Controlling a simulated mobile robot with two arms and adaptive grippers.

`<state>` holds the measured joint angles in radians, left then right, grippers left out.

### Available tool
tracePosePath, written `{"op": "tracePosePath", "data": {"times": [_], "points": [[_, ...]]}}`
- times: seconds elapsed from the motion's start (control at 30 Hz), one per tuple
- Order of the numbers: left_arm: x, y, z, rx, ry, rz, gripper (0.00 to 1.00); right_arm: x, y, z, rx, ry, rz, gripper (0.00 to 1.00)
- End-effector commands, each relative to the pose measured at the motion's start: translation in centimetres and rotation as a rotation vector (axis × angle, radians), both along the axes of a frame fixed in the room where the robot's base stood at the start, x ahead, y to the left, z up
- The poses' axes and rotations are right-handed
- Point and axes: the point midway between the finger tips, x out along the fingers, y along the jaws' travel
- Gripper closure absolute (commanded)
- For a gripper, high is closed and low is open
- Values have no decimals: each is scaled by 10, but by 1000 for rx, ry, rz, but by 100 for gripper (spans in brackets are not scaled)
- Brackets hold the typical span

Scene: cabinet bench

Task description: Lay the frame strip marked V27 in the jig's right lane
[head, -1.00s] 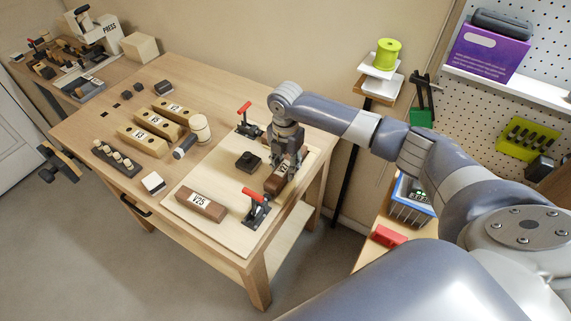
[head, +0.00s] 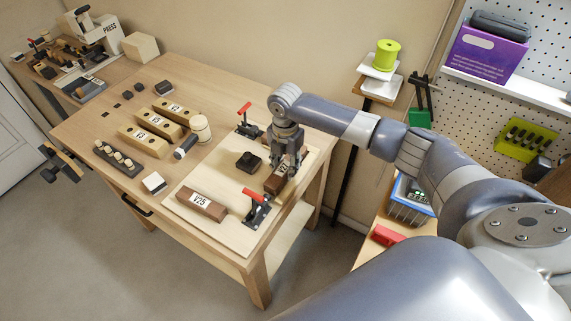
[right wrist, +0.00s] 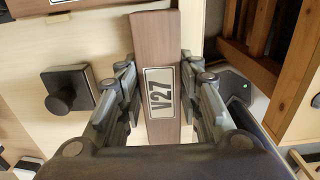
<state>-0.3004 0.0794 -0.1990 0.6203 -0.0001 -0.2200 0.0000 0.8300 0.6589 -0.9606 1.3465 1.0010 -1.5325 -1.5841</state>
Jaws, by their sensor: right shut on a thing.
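The frame strip V27 (head: 274,184) is a brown bar with a white label, at the right side of the jig, a pale board (head: 224,178). My right gripper (head: 287,163) is shut on it from above. In the right wrist view, strip V27 (right wrist: 155,42) lies lengthwise between the fingers of the right gripper (right wrist: 160,88), its label readable. I cannot tell whether it touches the board. A second brown strip, V25 (head: 201,205), lies at the board's left side. My left gripper is out of view.
Red-handled clamps stand at the jig's back (head: 247,122) and front (head: 256,207). A dark knobbed block (head: 248,161) sits between the lanes and also shows in the right wrist view (right wrist: 69,92).

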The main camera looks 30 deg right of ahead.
Motion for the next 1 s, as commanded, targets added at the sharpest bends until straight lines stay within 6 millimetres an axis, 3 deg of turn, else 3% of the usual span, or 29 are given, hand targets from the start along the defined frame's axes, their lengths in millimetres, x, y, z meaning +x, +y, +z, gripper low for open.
{"op": "tracePosePath", "data": {"times": [1.0], "points": [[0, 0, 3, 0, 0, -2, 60, 0, 0, -8, 0, 1, -1, 94]]}}
